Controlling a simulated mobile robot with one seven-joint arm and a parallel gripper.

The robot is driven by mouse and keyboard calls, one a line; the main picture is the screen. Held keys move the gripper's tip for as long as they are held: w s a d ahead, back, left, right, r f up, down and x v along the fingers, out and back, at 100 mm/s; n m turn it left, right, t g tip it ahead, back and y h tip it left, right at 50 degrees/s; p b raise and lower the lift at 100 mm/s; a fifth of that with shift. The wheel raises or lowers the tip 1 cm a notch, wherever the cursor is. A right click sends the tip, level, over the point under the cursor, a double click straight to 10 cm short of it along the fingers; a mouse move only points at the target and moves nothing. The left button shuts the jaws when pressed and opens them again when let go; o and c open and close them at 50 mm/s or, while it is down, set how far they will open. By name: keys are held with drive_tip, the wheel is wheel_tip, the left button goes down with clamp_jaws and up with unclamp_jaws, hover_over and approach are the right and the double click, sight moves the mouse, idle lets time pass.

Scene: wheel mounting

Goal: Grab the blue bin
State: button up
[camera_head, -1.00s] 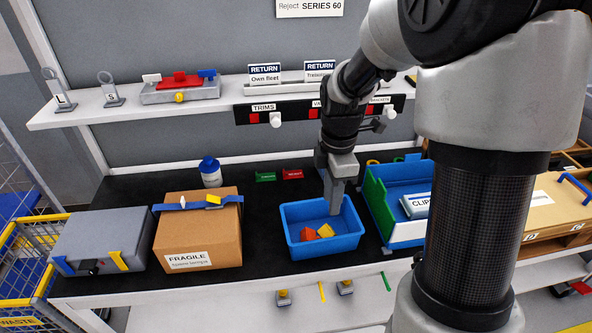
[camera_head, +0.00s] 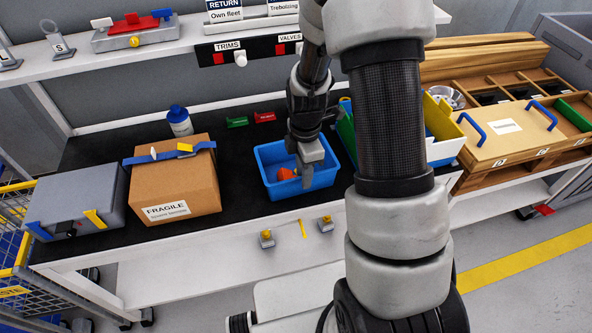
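The blue bin (camera_head: 283,191) stands upright on the black bench top, near its front edge, with orange and yellow pieces (camera_head: 286,173) inside. My gripper (camera_head: 307,178) points down at the bin's right part, its finger end overlapping the bin's inside and right wall in the picture. I cannot tell whether it touches the wall or straddles it. The fingers show nearly edge-on, so their gap is hidden. My arm covers the area just right of the bin.
A cardboard box (camera_head: 176,190) marked FRAGILE stands left of the bin, with a grey case (camera_head: 82,202) beyond it. A blue-and-white tray (camera_head: 441,150) is partly hidden behind my arm. A shelf (camera_head: 180,48) with labelled holders overhangs the back. Small green and red pieces lie behind the bin.

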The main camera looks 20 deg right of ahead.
sight(303, 193)
drive_tip(key=shift+f, duration=1.6)
clamp_jaws()
